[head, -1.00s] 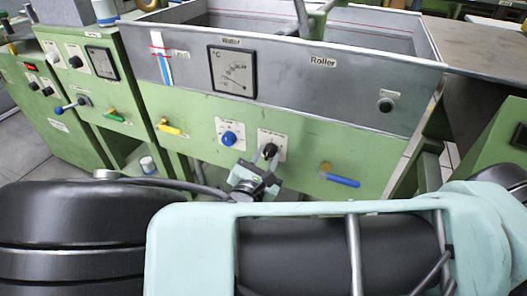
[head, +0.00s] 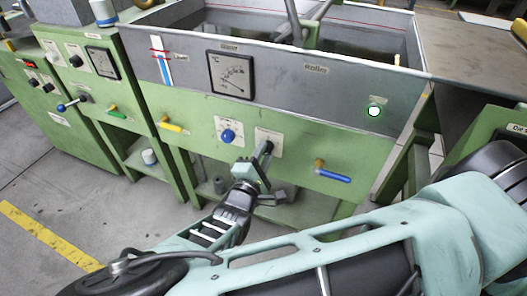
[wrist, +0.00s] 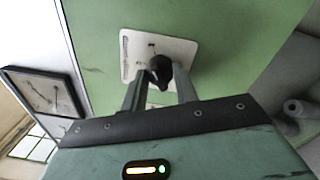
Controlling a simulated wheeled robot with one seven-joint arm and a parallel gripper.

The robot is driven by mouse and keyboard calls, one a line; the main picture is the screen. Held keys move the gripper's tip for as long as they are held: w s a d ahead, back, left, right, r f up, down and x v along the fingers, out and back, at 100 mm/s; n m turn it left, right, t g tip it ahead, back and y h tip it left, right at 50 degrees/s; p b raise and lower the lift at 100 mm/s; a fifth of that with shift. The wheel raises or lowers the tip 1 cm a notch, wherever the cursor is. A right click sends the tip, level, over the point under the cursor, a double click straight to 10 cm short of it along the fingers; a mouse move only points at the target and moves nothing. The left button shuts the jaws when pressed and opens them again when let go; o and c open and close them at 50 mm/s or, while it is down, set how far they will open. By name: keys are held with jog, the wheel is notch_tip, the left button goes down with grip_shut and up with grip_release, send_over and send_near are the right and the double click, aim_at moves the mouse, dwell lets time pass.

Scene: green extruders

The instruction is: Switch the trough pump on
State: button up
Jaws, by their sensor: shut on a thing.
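A black rotary knob (head: 268,146) sits on a white label plate (head: 262,135) on the green front panel. The plate's text is too small to read. My gripper (head: 264,155) is shut on this knob from the front. In the wrist view the knob (wrist: 160,70) is between the two fingers of my gripper (wrist: 160,86), and the fingers partly hide it. The plate looks tilted in that view.
A blue knob (head: 228,136) is left of the black one. A blue-handled valve (head: 333,176) is to the right, a yellow-handled one (head: 170,126) to the left. A dial gauge (head: 231,75) is above. Open floor (head: 60,185) lies at the left.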

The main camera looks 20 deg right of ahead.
jog(key=shift+m, duration=0.5)
jog(key=o, duration=1)
jog(key=shift+c, duration=0.2)
jog(key=shift+a, duration=0.1)
